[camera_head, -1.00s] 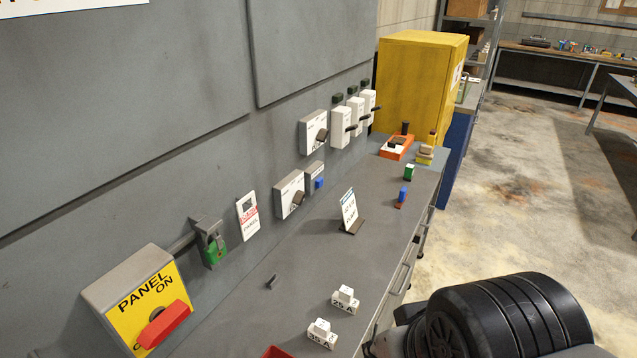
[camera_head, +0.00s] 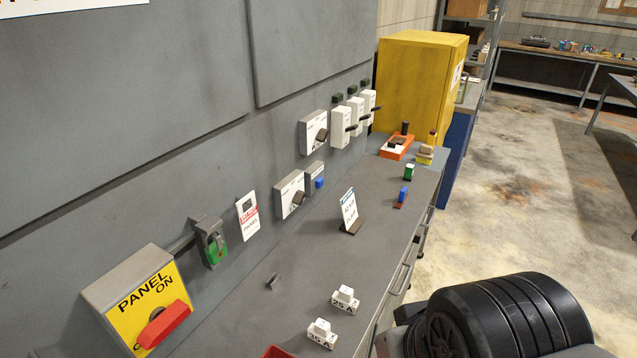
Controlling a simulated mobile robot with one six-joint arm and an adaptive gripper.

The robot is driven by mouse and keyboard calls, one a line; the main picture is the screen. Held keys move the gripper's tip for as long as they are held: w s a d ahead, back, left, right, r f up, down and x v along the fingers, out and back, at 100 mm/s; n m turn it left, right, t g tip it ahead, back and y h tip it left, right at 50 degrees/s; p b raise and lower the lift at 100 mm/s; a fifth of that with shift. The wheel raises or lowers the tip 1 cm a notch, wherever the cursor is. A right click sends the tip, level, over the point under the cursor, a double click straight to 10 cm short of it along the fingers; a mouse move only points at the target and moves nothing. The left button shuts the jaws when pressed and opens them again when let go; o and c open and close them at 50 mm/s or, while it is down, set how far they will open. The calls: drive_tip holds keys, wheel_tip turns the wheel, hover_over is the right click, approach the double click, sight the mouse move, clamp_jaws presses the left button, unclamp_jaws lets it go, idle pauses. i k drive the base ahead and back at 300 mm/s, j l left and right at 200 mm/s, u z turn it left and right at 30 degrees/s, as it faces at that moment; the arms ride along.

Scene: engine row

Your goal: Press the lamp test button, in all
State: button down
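A small grey box with a blue push button (camera_head: 319,182) is fixed to the grey panel wall, just right of a white box with a dark rotary knob (camera_head: 290,195). The blue button appears to be the lamp test button, but its label is too small to read. My gripper is not in view.
A standing card (camera_head: 349,209) and white fuse blocks (camera_head: 345,299) occupy the bench. A yellow cabinet (camera_head: 420,85) stands behind.

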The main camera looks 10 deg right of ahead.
sight(320, 182)
drive_tip(key=i+l, duration=0.95)
drive_tip(key=i+l+z, duration=0.05)
drive_tip(key=i, duration=0.05)
